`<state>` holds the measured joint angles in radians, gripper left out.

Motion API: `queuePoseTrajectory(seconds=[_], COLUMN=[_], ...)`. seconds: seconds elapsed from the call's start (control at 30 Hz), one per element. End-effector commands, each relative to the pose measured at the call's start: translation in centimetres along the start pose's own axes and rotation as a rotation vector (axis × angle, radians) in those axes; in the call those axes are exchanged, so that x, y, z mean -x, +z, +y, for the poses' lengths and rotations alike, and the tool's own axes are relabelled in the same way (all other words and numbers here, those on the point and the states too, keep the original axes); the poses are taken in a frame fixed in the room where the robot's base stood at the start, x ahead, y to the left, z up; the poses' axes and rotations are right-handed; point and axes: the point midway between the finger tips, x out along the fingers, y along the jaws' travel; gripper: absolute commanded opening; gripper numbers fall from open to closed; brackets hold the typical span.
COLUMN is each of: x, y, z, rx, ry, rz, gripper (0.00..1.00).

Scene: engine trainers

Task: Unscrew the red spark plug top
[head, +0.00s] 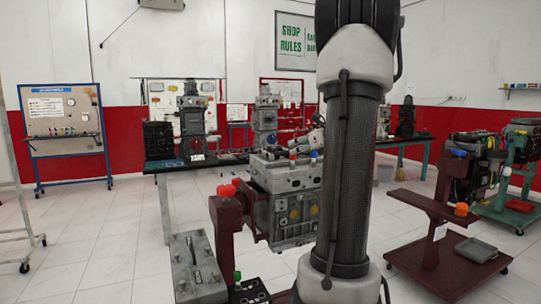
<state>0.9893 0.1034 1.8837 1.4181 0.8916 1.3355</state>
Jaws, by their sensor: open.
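The red spark plug top (292,156) stands upright on the top face of a grey engine block (285,178), left of my arm. A blue top (313,154) stands to its right, close to my arm's edge. My gripper (303,146) seems to show small and partly hidden behind my arm, just above and between the two tops. It is open, with nothing seen in it. I cannot tell whether it touches the red top. My large arm link hides the right part of the block.
A dark red stand with red knobs (227,190) is in front of the block at left. A dark red wheeled stand (450,250) and engine trainers (475,165) are at right. The white tiled floor at left is clear.

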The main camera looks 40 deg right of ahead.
Motion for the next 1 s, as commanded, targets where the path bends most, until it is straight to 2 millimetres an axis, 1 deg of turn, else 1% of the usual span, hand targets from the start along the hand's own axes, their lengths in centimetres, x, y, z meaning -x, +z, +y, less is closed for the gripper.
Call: queuePoseTrajectory(seconds=[0.03, 0.1, 0.17, 0.27, 0.5, 0.6, 0.7, 0.83, 1.0], x=[-0.1, -0.1, -0.2, -1.0, -5.0, -6.4, -7.3, -7.9, -7.9], y=[-0.7, -1.0, -1.1, -1.2, -1.3, -1.3, -1.3, -1.3, -1.3], z=[-0.6, -1.5, -2.0, -2.5, -2.8, -3.0, -3.1, -3.2, -3.2], rx=[-0.019, -0.030, -0.033, -0.034, -0.034, -0.033, -0.034, -0.034, -0.033], ry=[-0.034, -0.075, -0.097, -0.111, -0.108, -0.108, -0.109, -0.110, -0.110], rz=[0.009, 0.016, 0.019, 0.023, 0.023, 0.022, 0.022, 0.021, 0.021], gripper=[0.43, 0.43, 0.43, 0.43, 0.43, 0.43, 0.43, 0.43, 0.43])
